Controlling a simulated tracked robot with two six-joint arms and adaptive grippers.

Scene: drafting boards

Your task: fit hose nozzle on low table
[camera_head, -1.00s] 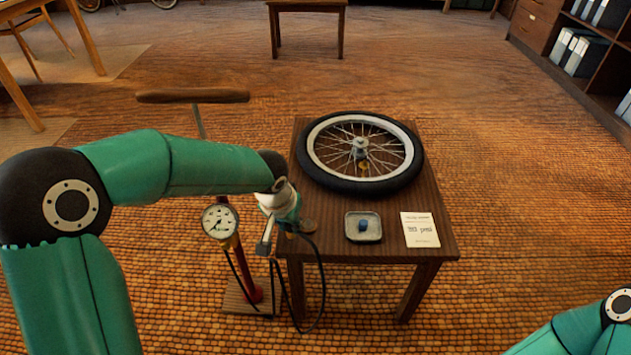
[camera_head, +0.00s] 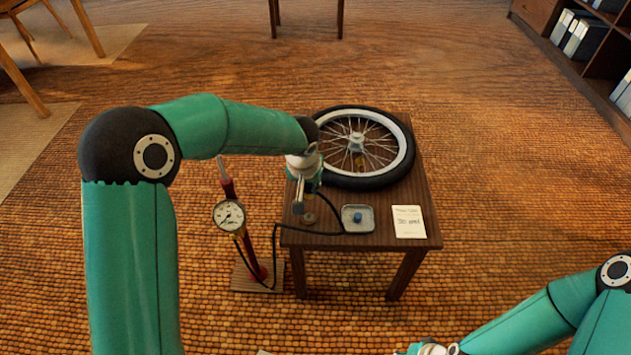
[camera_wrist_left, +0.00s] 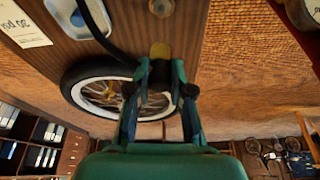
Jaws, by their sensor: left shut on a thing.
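My left gripper (camera_head: 318,188) is over the left part of the low table (camera_head: 360,240), just left of the wheel. In the left wrist view, its fingers (camera_wrist_left: 160,72) are shut on the yellowish hose nozzle (camera_wrist_left: 160,50). The black hose (camera_head: 325,205) runs from the nozzle over the table to the floor pump. The wheel (camera_head: 403,165), with a black tyre and pale rim, lies flat on the table and also shows in the left wrist view (camera_wrist_left: 75,85). The nozzle is apart from the wheel. My right gripper (camera_head: 435,348) is partly cut off at the bottom edge.
A red floor pump with a dial gauge (camera_head: 229,214) stands left of the table. A small tray (camera_head: 370,225) holding a blue piece (camera_head: 357,217) and a paper card (camera_head: 408,221) lie near the table's front. A round brass piece (camera_head: 309,218) sits at the front left.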

